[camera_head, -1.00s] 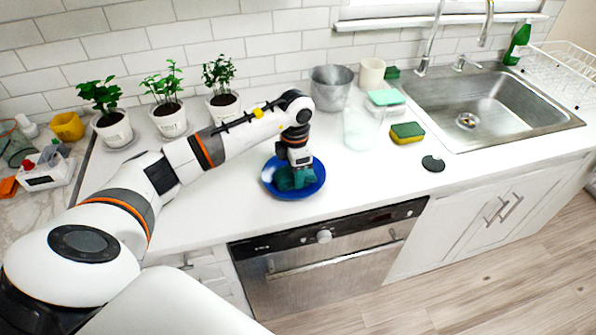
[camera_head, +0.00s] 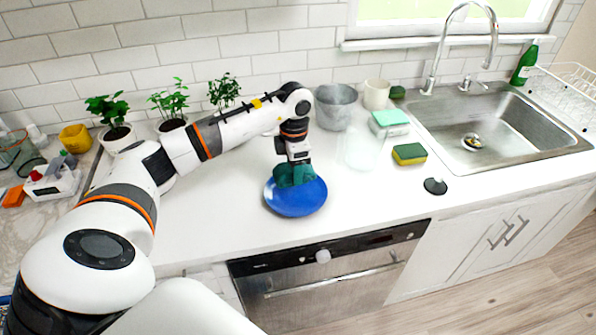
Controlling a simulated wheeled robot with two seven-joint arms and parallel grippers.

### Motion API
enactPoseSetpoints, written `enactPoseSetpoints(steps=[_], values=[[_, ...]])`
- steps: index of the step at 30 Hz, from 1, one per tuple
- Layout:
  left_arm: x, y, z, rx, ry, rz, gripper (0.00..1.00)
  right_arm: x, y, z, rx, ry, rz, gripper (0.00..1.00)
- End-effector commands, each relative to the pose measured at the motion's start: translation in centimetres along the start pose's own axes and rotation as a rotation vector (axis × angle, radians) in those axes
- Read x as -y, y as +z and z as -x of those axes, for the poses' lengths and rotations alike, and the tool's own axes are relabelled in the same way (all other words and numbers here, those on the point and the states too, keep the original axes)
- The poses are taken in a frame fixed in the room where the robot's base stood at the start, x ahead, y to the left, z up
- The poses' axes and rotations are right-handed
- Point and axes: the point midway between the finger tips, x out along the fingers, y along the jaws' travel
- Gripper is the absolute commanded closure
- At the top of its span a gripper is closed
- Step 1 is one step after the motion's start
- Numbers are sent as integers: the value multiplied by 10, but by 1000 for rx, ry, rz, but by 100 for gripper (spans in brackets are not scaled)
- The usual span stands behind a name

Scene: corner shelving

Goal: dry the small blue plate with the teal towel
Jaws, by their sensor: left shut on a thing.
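The small blue plate (camera_head: 298,201) lies on the white counter above the oven. My left gripper (camera_head: 294,176) points down over the plate's back part. It is shut on the teal towel (camera_head: 283,178), which is bunched around the fingertips at the plate's far edge. The fingertips are mostly hidden by the towel, and I cannot tell how firmly the towel touches the plate. My right gripper is not in view.
Several potted plants (camera_head: 116,135) stand along the wall at left. A metal pot (camera_head: 335,107), a clear container (camera_head: 362,148) and a sponge (camera_head: 409,154) are right of the plate. The sink (camera_head: 525,118) is farther right. The counter left of the plate is clear.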

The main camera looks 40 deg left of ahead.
Motion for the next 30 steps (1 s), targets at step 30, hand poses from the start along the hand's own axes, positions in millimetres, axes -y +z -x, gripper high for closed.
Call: enactPoseSetpoints(steps=[30], values=[[3,6,32,-1,-1,-32,66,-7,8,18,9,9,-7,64]])
